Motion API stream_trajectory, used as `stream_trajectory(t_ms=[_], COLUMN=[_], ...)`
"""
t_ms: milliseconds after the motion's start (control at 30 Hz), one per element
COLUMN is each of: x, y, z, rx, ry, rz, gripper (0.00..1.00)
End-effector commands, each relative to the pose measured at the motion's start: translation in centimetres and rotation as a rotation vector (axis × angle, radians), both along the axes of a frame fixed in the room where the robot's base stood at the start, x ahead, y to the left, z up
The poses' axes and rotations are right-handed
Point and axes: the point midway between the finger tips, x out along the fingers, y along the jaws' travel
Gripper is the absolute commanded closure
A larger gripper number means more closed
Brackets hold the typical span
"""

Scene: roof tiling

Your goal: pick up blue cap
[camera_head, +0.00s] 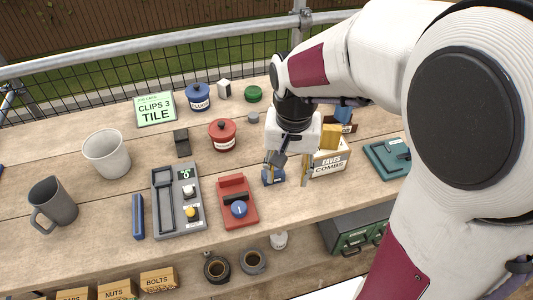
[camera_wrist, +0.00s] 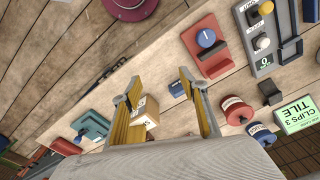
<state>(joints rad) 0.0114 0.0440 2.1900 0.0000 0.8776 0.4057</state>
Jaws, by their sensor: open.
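A small blue piece (camera_head: 273,176), which may be the blue cap, lies on the bench by my gripper's left finger in the head view. In the wrist view the blue piece (camera_wrist: 177,88) shows between the fingers, close to the right one. My gripper (camera_head: 288,178) points down over the bench, open with nothing held. Both fingers also show in the wrist view (camera_wrist: 160,84). A round blue knob-like part (camera_head: 239,209) sits on the red device (camera_head: 233,188) to the left. The finger partly hides the blue piece in the head view.
The eaves combs box (camera_head: 329,170) stands close to the right of my gripper. A red jar (camera_head: 222,134) and a blue jar (camera_head: 198,98) stand behind to the left. A grey device (camera_head: 165,231) lies further left. A teal case (camera_head: 383,158) is at the right.

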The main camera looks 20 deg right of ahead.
Motion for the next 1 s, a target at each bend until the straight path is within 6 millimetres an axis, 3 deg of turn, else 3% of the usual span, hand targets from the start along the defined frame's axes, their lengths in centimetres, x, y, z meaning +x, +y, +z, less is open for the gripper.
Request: stream_trajectory(t_ms=[633,1000], x=[8.1,11.4], y=[-0.2,-0.3], z=[-7.2,-6.6], rx=[-0.008,0.015], ry=[0.087,0.029], rz=[-0.627,-1.014], gripper=[0.57,0.57])
